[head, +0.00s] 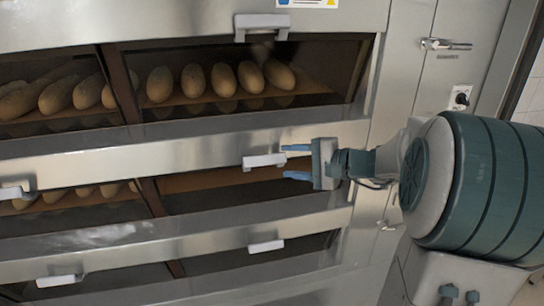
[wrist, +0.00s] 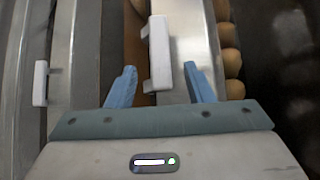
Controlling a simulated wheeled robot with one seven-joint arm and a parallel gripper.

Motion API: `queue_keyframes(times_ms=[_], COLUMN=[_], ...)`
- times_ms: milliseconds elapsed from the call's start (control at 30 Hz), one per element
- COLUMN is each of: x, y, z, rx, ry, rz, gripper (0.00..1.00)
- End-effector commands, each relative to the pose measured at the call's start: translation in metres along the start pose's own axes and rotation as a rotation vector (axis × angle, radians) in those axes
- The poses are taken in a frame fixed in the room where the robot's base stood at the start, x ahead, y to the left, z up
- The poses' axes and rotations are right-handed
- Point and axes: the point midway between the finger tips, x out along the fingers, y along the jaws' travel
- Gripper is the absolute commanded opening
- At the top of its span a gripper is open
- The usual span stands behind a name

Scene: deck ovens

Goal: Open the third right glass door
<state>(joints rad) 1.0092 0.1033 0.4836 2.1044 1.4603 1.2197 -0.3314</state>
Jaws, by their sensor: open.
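The deck oven has right-hand glass doors stacked in rows, and the picture cuts off its top. The middle right glass door in view (head: 230,195) has a white bar handle (head: 264,161) on the steel band above its glass and looks shut. I cannot count from the top which door is the third. My gripper (head: 287,162) is open, with its blue fingers pointing left, just right of this handle. In the wrist view the handle (wrist: 159,52) sits just beyond and between the two spread fingertips (wrist: 157,73). I see no contact.
The upper right door (head: 240,85) shows several loaves behind its glass, with its own handle (head: 263,27). A lower right handle (head: 266,246) is below. Left doors have handles (head: 60,281) too. A latch (head: 445,44) and a knob (head: 460,98) are on the right panel.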

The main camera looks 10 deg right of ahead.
Motion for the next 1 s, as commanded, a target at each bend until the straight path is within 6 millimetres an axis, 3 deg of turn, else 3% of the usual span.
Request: queue_keyframes(times_ms=[100, 300, 733, 900, 1000], x=[0.024, 0.051, 0.061, 0.061, 0.060], y=[-0.002, -0.001, 0.001, 0.001, 0.001], z=[0.001, 0.001, 0.000, 0.000, 0.000], rx=[0.002, 0.001, 0.000, 0.000, 0.000], ry=[-0.004, -0.003, 0.001, 0.001, 0.000], rz=[0.000, 0.001, 0.001, 0.001, 0.001], gripper=[0.47, 0.47, 0.47, 0.00, 0.00])
